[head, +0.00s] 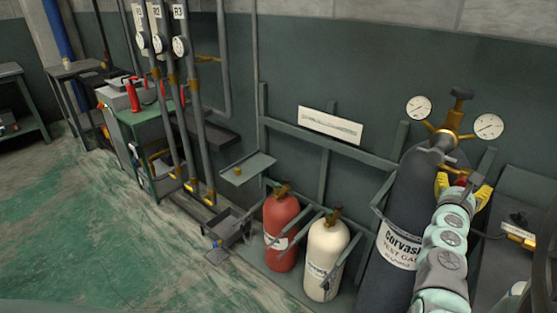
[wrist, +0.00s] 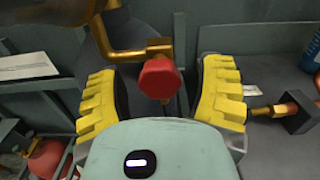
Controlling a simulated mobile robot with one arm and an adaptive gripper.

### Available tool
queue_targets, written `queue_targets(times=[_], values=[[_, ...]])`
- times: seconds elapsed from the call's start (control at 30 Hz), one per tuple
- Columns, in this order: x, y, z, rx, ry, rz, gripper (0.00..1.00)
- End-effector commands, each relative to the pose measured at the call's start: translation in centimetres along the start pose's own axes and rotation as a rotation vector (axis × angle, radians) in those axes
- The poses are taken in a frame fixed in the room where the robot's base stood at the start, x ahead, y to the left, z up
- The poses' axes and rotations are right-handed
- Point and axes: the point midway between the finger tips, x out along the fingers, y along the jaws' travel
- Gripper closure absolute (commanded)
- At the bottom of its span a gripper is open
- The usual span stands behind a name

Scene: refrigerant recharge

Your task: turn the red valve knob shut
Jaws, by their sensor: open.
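The red valve knob (wrist: 160,79) sits at the end of a brass fitting (wrist: 124,52) in the wrist view. My gripper (wrist: 162,92) is open, with one yellow ridged finger on each side of the knob. Gaps show between the knob and both fingers, so nothing is gripped. In the head view my gripper (head: 464,187) is at the brass regulator (head: 447,141) on top of the dark gas cylinder (head: 396,215). There the knob (head: 461,181) shows only as a small red patch between the yellow fingers.
Two round gauges (head: 419,108) (head: 488,126) flank the regulator. A red cylinder (head: 282,230) and a cream cylinder (head: 325,257) stand in the rack to the left. Another brass fitting (wrist: 284,108) lies right of my gripper in the wrist view. Green floor (head: 80,225) is clear at left.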

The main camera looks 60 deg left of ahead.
Motion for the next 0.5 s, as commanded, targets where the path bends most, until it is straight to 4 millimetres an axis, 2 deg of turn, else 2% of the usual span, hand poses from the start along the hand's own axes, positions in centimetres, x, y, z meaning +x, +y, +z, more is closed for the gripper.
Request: queue_targets(times=[0.3,0.5], values=[[0.12,-0.08,-0.01,0.0,0.001,-0.002,0.3],[0.11,-0.07,-0.01,0.0,0.001,-0.001,0.51]])
